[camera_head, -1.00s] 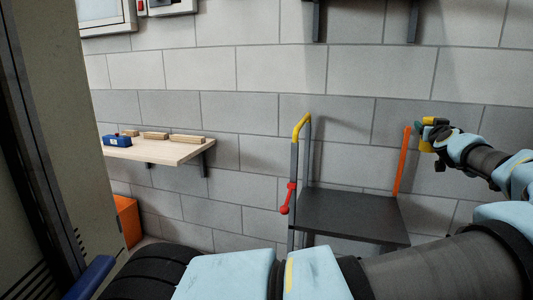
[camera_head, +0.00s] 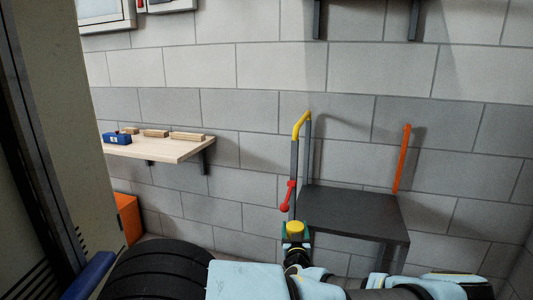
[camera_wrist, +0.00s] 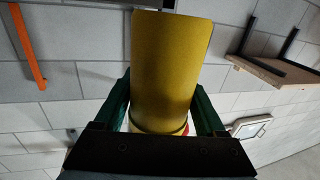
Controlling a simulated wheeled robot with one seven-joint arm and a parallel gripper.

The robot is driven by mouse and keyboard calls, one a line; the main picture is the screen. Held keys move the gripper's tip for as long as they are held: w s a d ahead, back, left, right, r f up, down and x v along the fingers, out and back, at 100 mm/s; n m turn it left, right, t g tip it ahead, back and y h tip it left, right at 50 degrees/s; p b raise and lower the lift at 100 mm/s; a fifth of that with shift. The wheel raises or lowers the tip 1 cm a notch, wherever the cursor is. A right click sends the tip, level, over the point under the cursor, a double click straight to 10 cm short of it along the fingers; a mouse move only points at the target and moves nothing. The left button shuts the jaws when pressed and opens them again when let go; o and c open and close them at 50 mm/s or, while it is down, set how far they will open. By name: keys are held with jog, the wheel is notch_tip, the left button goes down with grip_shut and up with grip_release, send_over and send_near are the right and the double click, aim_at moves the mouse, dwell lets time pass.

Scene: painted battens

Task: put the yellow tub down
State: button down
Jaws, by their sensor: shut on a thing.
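The yellow tub (camera_head: 295,228) is in my gripper (camera_head: 295,241), low in the middle of the head view. In the wrist view the tub (camera_wrist: 172,65) fills the space between the two green fingers, which press on its sides. My gripper is shut on it. In the head view the tub appears in front of the near left corner of a dark flat top (camera_head: 350,212). How high it is above that top, and whether it touches anything, I cannot tell. The tub's lower part is hidden by the gripper.
A yellow-topped upright (camera_head: 300,123) with a red lever (camera_head: 288,196) stands at the dark top's left, an orange post (camera_head: 402,158) at its right rear. The top looks bare. A wooden shelf (camera_head: 165,151) holds a blue box (camera_head: 116,139) and several wooden blocks. An orange bin (camera_head: 127,217) stands below.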

jog(key=s+a, duration=0.6)
jog(key=a, duration=0.3)
jog(key=s+a+f+y, duration=0.1)
jog(key=s+a, duration=0.6)
jog(key=a, duration=0.3)
jog(key=shift+a+f+n, duration=0.15)
jog(key=shift+a+n, duration=0.15)
